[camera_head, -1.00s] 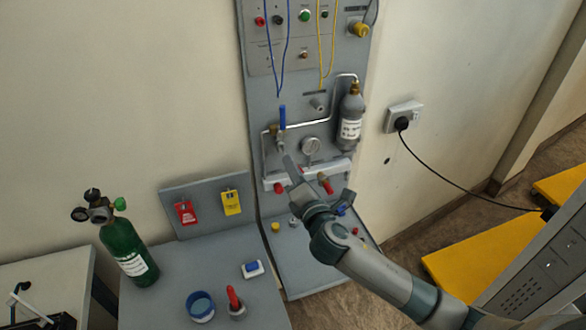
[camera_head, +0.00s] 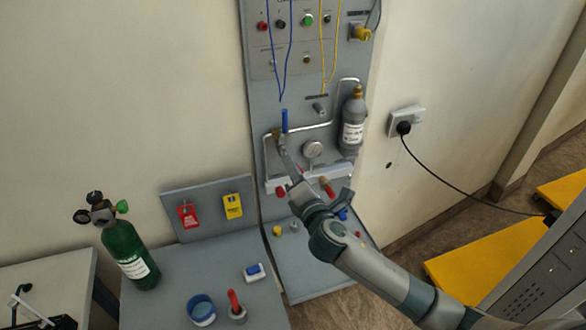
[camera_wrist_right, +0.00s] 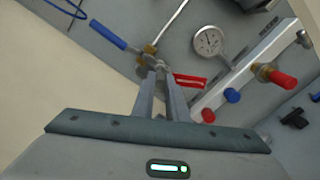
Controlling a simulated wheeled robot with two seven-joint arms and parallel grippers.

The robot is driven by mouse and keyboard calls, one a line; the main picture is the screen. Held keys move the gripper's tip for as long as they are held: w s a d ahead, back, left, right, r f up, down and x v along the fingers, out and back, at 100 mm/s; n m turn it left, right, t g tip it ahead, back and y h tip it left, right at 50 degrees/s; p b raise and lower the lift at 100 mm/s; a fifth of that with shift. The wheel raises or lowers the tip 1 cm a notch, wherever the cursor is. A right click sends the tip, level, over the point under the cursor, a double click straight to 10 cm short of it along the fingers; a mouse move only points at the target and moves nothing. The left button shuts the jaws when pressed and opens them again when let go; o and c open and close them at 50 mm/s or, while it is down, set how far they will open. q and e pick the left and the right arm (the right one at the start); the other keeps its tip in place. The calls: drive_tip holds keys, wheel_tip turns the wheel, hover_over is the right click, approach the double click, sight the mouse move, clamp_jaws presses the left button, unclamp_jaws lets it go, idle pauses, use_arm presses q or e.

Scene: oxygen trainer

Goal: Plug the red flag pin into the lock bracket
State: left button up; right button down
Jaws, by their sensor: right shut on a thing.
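My right gripper (camera_head: 284,150) reaches up to the panel, its fingertips just below the valve with the blue handle (camera_head: 285,120). In the right wrist view the two fingers (camera_wrist_right: 158,72) are close together at the valve's brass fittings (camera_wrist_right: 148,48). The red flag pin (camera_wrist_right: 190,81) shows as a red tag with pale marks, sticking out to the right of the fingertips. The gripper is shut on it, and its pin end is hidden. The lock bracket is small and crowded by the fingertips; I cannot tell whether the pin is in it. My left gripper is not in view.
A pressure gauge (camera_wrist_right: 208,40) and a white manifold with red knobs (camera_head: 327,186) lie close to the right of the gripper. A grey bottle (camera_head: 352,132) hangs further right. Red and yellow tags (camera_head: 188,214) hang on a low board at left. A green cylinder (camera_head: 130,255) stands on the bench.

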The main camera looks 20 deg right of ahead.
drive_tip(key=shift+w, duration=1.6)
idle(0.3)
drive_tip(key=c, duration=1.7)
unclamp_jaws()
drive_tip(key=shift+s+f+b, duration=0.1)
drive_tip(key=shift+s+b, duration=0.3)
drive_tip(key=shift+s, duration=0.4)
drive_tip(key=shift+s+d+b, duration=0.15)
drive_tip(key=shift+s+b, duration=1)
drive_tip(key=shift+s, duration=2.8)
drive_tip(key=shift+s+d+b, duration=0.1)
drive_tip(key=shift+s+b, duration=1)
drive_tip(key=shift+s, duration=2.8)
